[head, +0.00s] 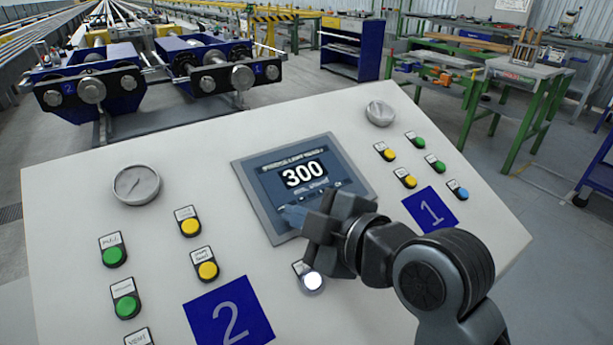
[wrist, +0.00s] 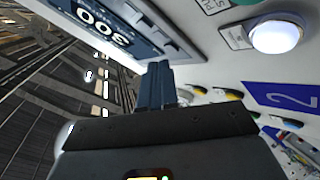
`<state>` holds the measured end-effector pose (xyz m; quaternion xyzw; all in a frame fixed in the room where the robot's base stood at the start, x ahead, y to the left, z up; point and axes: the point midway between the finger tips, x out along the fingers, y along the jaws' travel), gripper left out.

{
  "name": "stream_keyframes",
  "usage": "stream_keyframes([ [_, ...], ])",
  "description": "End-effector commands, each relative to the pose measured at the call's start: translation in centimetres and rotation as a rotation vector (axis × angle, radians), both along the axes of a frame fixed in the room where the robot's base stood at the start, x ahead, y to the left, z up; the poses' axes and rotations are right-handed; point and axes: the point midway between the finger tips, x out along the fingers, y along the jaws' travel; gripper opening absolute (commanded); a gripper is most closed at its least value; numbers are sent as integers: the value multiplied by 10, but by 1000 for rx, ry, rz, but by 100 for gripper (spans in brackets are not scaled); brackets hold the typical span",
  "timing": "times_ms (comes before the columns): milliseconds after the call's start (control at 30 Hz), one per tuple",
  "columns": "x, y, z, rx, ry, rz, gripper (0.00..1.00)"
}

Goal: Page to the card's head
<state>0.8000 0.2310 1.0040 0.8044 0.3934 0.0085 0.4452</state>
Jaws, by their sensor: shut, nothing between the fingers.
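The display screen (head: 290,165) is set in a grey frame on the sloped control panel (head: 90,180). It shows a large 300 with smaller text that I cannot read fully and a row of small marks along its lower edge. In the wrist view the screen (wrist: 122,28) appears turned over, just beyond the shut fingers (wrist: 158,84). I cannot tell whether the fingertips touch it.
A lit white button (head: 313,281) sits below the screen, close to my gripper. Yellow and green buttons and a blue 2 label (head: 228,315) are at left. More buttons, a blue 1 label (head: 430,208) and a knob (head: 380,113) are at right. A round gauge (head: 136,184) is upper left.

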Motion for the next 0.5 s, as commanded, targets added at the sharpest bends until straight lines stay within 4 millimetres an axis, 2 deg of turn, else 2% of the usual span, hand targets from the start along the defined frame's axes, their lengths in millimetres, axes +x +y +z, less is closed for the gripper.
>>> stream_keyframes([
  [500,-3,-2,9,0,0,0,0],
])
